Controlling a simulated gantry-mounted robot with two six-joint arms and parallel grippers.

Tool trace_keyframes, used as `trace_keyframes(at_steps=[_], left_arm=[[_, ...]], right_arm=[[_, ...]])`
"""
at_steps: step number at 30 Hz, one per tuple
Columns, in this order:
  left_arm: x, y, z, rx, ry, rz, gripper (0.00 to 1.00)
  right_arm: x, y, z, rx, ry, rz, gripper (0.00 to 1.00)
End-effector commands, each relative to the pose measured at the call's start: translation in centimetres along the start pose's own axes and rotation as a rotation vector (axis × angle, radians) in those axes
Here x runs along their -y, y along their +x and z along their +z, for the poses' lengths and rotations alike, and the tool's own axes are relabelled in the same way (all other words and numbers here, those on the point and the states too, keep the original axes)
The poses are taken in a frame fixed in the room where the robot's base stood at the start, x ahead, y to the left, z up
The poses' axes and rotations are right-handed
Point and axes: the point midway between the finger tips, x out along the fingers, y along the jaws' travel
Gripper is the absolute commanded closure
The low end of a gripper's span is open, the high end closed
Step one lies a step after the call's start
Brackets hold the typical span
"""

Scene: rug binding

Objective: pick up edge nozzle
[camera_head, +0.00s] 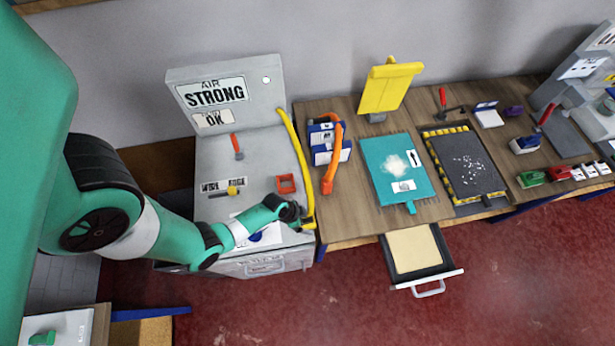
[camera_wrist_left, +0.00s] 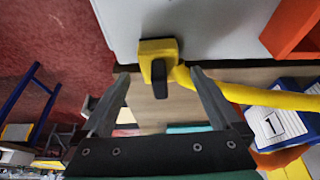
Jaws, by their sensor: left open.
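A yellow hose (camera_head: 298,150) runs down the right side of the grey air cabinet. It ends in a yellow head with a black tip, likely the edge nozzle (camera_wrist_left: 156,47), at the cabinet's front right corner. The nozzle also shows in the head view (camera_head: 308,224). My left gripper (camera_wrist_left: 158,76) is open, and the nozzle's black tip lies between its fingertips, with no clear contact. In the head view my left gripper (camera_head: 296,214) is at this corner, its fingers partly hidden by the wrist. My right gripper is not in view.
The cabinet (camera_head: 225,267) has a red lever (camera_head: 237,146), a yellow selector (camera_head: 230,192) and a small orange frame (camera_head: 286,184) on top. An orange hose (camera_head: 334,160) arches by blue-white boxes (camera_head: 322,140) on the adjoining bench. An open drawer (camera_head: 418,250) sticks out in front.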

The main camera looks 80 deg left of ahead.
Motion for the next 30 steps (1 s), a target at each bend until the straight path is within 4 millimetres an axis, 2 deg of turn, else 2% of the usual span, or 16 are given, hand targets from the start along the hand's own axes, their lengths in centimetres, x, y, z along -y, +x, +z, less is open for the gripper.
trace_keyframes(at_steps=[1,4,12,14,27,29,30], left_arm=[[-0.1,1.1,0.2,0.001,0.001,0.001,0.03],[0.0,2.5,0.1,0.0,0.001,0.0,0.03],[-0.1,2.7,0.1,-0.001,0.0,-0.001,0.03],[-0.1,2.7,0.1,-0.001,0.0,-0.001,0.11],[-0.1,2.6,0.1,0.0,0.0,-0.001,0.91],[-0.1,2.6,0.1,0.0,0.0,-0.001,1.0],[0.0,2.6,0.0,-0.001,0.0,-0.001,1.0]], right_arm=[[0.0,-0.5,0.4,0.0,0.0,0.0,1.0],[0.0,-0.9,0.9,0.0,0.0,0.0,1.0],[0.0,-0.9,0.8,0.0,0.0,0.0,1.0],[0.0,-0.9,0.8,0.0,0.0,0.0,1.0],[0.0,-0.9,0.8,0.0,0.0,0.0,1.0],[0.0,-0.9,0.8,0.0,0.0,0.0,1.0],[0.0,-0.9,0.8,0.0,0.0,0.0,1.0]])
